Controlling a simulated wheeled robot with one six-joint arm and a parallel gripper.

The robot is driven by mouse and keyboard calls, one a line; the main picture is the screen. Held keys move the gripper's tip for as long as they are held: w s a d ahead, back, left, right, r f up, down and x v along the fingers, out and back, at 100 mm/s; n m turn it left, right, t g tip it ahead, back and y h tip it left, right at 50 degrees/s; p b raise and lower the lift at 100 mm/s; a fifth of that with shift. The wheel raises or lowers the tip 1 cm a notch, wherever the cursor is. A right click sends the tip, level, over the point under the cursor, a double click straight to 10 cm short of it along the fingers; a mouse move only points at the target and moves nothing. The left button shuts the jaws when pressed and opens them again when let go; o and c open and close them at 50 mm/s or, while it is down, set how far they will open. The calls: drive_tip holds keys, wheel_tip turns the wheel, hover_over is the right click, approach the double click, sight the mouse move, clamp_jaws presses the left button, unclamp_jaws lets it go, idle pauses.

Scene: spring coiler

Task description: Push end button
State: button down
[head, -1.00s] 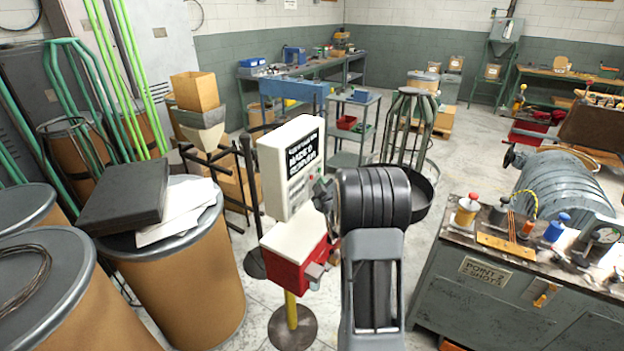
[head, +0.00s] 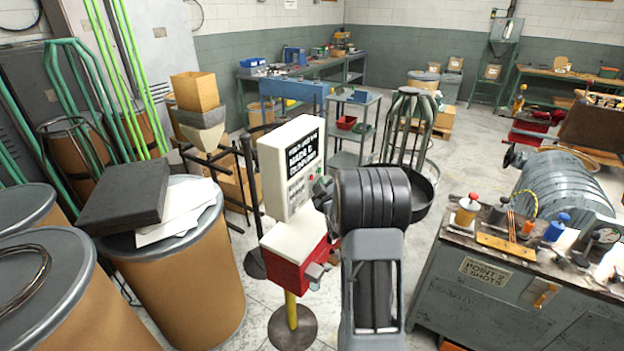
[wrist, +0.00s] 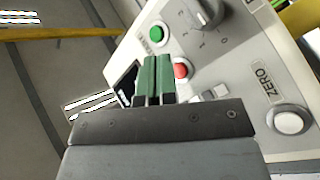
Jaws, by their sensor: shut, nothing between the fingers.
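The white control box (head: 287,170) with a dark text display stands on a yellow post in the head view. In the wrist view its panel (wrist: 235,62) shows a green button (wrist: 156,33), a red button (wrist: 181,70), a grey knob and a white button (wrist: 290,122) marked ZERO. No END label is readable; the red button's label is hidden. My gripper (wrist: 155,78) has green fingers closed together with nothing between them. The fingertips appear just left of the red button and below the green one; I cannot tell whether they touch the panel.
A red box (head: 290,270) with a white top sits below the display. A fiber drum (head: 190,280) with a black case on it stands to the left. A grey machine bench (head: 480,300) stands to the right. Open floor lies behind my arm.

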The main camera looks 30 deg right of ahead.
drive_tip(key=shift+w+a+b, duration=0.4)
drive_tip(key=shift+w+b, duration=0.3)
drive_tip(key=shift+b, duration=0.45)
idle(0.8)
drive_tip(key=shift+s+d, duration=0.1)
drive_tip(key=shift+s+d+b, duration=0.3)
drive_tip(key=shift+s+b, duration=0.2)
drive_tip(key=shift+s, duration=0.1)
idle(0.4)
drive_tip(key=shift+s+d+b, duration=0.3)
drive_tip(key=shift+s+d, duration=0.1)
drive_tip(key=shift+s, duration=0.35)
drive_tip(key=shift+s+d+b, duration=0.3)
drive_tip(key=shift+s+d, duration=0.1)
drive_tip(key=shift+s, duration=0.3)
drive_tip(key=shift+s+d+b, duration=0.3)
drive_tip(key=shift+s+d, duration=0.1)
drive_tip(key=shift+s, duration=0.35)
